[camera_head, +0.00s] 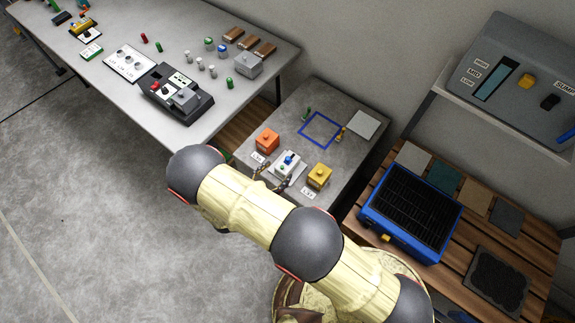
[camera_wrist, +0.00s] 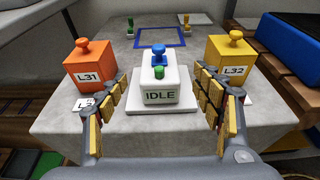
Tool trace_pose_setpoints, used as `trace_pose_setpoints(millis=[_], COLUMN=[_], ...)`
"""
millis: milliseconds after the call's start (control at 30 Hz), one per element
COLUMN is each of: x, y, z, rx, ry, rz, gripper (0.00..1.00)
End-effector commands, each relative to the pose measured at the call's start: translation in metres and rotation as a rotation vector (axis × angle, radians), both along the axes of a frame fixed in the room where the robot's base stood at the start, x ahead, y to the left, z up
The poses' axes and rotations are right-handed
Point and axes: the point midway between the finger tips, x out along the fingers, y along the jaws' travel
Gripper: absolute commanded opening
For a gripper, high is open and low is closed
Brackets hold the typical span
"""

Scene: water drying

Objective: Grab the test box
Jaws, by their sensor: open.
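A white box (camera_wrist: 158,88) marked IDLE, with a blue knob on top and a small green button, sits on a pale plate (camera_wrist: 182,110) on the small grey table; I take it as the test box. It also shows in the head view (camera_head: 287,163). My gripper (camera_wrist: 160,85) is open in front of it, one finger to each side, with gaps between fingers and box. In the head view my gripper (camera_head: 272,176) is at the table's near edge. An orange box (camera_wrist: 90,72) marked L31 stands to the left, a yellow box (camera_wrist: 230,62) marked L32 to the right.
Behind the boxes lie a blue square outline (camera_head: 320,130), small green and yellow pieces, and a pale plate (camera_head: 362,125). A blue tray (camera_head: 412,212) stands on slatted wood to the right. A long table (camera_head: 115,35) with small items is at the left.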

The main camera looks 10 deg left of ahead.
Motion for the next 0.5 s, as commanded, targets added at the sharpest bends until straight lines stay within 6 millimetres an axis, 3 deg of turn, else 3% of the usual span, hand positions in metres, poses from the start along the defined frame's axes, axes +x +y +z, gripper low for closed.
trace_pose_setpoints(millis=[500], x=[0.047], y=[-0.028], z=[-0.021], rx=[-0.003], ry=[0.001], rz=[0.001], gripper=[0.67])
